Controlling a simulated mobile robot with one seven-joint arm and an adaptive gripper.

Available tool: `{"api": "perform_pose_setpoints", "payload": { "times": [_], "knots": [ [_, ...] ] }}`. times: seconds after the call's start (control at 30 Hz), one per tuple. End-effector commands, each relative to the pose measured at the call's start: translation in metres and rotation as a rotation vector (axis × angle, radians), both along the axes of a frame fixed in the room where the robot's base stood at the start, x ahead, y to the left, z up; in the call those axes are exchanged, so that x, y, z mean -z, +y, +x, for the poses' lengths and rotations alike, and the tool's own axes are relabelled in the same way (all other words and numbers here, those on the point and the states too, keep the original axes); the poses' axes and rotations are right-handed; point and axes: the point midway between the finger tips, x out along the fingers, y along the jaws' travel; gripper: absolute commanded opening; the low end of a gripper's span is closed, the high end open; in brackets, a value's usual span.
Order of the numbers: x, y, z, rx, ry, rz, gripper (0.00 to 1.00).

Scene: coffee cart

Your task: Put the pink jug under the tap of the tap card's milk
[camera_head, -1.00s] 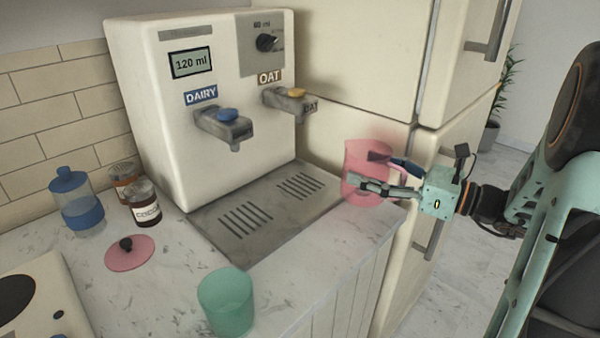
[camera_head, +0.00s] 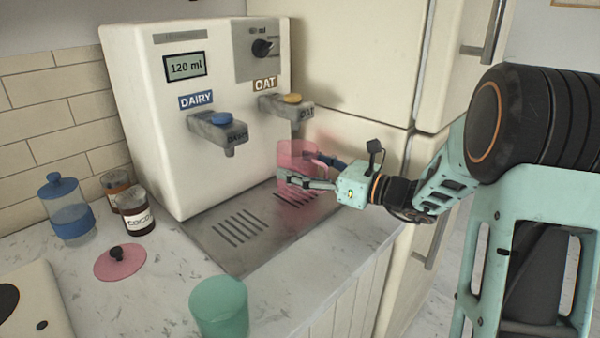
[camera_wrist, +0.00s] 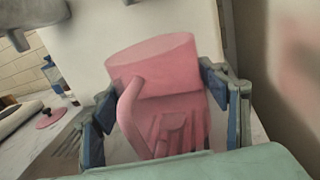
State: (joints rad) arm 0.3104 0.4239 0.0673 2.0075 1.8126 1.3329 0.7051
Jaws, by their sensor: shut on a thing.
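The translucent pink jug (camera_head: 297,158) is between the fingers of my gripper (camera_head: 308,170), which is shut on it. The jug is upright, over the right part of the drip tray, just below the OAT tap (camera_head: 288,107); I cannot tell whether its base touches the tray. In the wrist view the jug (camera_wrist: 160,70) has its handle towards me, with a finger on each side. The DAIRY tap (camera_head: 218,128) with its blue button is further left. Both are on the cream dispenser (camera_head: 150,120), whose screen reads 120 ml. I cannot make out a tap card.
The drip tray (camera_head: 205,238) has two slotted areas; its left one is clear. A green cup (camera_head: 219,308) stands at the counter's front. A pink lid (camera_head: 120,262), a blue-lidded jar (camera_head: 68,210) and a cocoa jar (camera_head: 137,210) stand left. The fridge (camera_head: 350,60) is behind.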

Motion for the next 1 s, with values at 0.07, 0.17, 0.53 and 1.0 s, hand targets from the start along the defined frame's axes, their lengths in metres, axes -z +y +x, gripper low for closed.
{"api": "perform_pose_setpoints", "payload": {
  "times": [0.07, 0.17, 0.53, 1.0],
  "knots": [
    [0.0092, 0.0006, 0.0001, -0.001, -0.002, 0.003, 0.28],
    [0.0086, 0.0003, 0.0000, -0.001, -0.004, 0.001, 0.28],
    [0.0125, -0.0003, -0.0001, 0.000, -0.001, -0.001, 0.79],
    [0.0089, -0.0061, -0.0028, 0.003, 0.000, 0.000, 0.86]
  ]
}}
